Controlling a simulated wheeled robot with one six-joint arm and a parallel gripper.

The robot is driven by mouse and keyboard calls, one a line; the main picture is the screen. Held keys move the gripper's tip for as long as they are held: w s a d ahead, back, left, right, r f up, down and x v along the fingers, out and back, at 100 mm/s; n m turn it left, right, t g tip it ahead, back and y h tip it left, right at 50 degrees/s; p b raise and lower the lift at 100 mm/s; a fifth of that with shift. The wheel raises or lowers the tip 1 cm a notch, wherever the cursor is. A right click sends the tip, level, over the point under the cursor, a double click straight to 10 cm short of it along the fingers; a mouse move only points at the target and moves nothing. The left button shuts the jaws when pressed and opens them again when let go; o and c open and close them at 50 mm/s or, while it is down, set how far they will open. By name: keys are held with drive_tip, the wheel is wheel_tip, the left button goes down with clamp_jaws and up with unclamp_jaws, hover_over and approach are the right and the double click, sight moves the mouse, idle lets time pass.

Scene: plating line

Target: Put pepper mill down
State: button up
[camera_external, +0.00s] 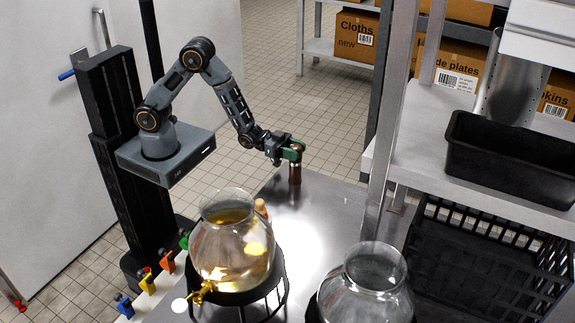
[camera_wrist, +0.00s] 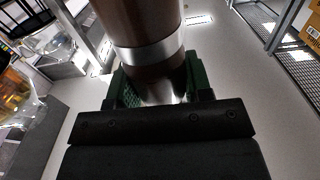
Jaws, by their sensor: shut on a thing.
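The pepper mill (camera_external: 295,174) is dark brown with a metal band. It is upright at the far end of the steel counter (camera_external: 325,191). My gripper (camera_external: 292,152) is shut on its upper part. In the wrist view the mill (camera_wrist: 143,22) rises between the green fingers of my gripper (camera_wrist: 155,92), with its silver band just beyond them. The mill's lower end appears at or very close to the counter surface; I cannot tell whether it touches.
A glass dispenser with amber liquid (camera_external: 232,243) stands on a black stand nearer the camera, with a small bottle (camera_external: 261,208) behind it. An empty glass jar (camera_external: 366,285) is to its right. A shelf post (camera_external: 388,110) and black crate (camera_external: 495,258) bound the right. Counter around the mill is clear.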

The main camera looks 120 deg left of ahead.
clamp_jaws()
drive_tip(key=shift+r, duration=0.15)
